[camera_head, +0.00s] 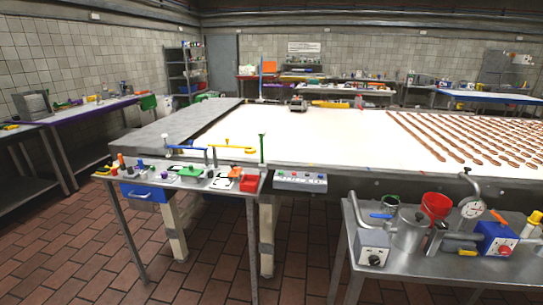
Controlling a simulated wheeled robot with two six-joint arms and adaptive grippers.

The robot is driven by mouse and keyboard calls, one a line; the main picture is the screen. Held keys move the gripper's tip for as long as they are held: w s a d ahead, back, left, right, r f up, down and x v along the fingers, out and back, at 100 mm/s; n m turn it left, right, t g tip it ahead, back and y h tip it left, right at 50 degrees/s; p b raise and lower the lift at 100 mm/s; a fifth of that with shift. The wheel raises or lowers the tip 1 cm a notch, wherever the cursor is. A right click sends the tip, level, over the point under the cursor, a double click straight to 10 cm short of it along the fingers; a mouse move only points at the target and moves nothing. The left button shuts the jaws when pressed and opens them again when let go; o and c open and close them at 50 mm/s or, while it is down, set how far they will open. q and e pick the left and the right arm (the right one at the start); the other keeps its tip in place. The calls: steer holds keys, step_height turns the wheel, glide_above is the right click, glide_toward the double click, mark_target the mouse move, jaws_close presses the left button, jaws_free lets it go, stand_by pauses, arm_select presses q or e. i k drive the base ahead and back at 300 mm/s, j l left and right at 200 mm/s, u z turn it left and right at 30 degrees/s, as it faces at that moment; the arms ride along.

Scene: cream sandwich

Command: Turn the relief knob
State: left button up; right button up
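No label marks a relief knob, so I cannot tell for sure which knob it is. On the metal table (440,278) at the right front, a grey box (373,246) carries a dark round knob (375,260) on its front face. On the same table, a blue box (493,236) has a pale front panel with a red knob (505,251). A round pressure gauge (472,208) stands on a bent pipe between a steel pot (408,231) and the blue box. Neither of my grippers shows in the head view.
A red bucket (436,205) and a yellow bottle (532,224) stand on the right table. The large white table (300,138) lies behind. Brick floor (210,265) is open in front.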

mark_target(505, 250)
steer(key=z, duration=1.85)
